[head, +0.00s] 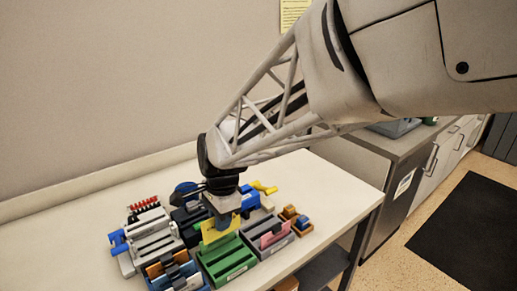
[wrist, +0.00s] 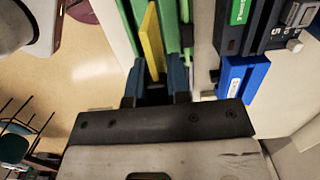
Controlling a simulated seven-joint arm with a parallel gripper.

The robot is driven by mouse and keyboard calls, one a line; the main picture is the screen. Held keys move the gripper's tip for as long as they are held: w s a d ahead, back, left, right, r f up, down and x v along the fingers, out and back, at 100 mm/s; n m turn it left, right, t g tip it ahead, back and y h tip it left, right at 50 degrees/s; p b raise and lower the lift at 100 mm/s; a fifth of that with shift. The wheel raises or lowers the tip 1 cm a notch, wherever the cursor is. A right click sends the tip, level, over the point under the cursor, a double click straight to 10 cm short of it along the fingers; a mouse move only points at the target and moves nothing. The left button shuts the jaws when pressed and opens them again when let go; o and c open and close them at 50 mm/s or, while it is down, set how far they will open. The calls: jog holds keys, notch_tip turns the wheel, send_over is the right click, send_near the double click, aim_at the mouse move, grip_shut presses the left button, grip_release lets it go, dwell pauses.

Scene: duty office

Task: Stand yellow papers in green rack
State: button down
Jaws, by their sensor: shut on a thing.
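My gripper (head: 224,221) points down over the rack's back part and is shut on yellow papers (head: 213,233). In the wrist view, the yellow papers (wrist: 153,42) rise as a thin upright strip ahead of my blue fingers (wrist: 156,88). Walls of the green rack (wrist: 172,30) show on both sides of them. The papers' lower edge is hidden, so I cannot tell how deep they sit or whether they touch the rack floor.
A blue rack with orange papers (head: 156,270) stands close at left, and a grey-purple rack with pink papers (head: 271,235) close at right. The table's right side (head: 335,185) is clear.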

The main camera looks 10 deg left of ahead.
jog(key=shift+s+d+f, duration=0.3)
jog(key=shift+s+d, duration=0.5)
jog(key=shift+s, duration=0.05)
jog(key=shift+s+d+f, duration=0.25)
jog(key=shift+s+d, duration=0.55)
jog(key=shift+f, duration=0.2)
jog(key=shift+f, duration=3.95)
jog(key=c, duration=1)
grip_release()
jog(key=shift+r, duration=0.1)
notch_tip(320, 180, up, 9)
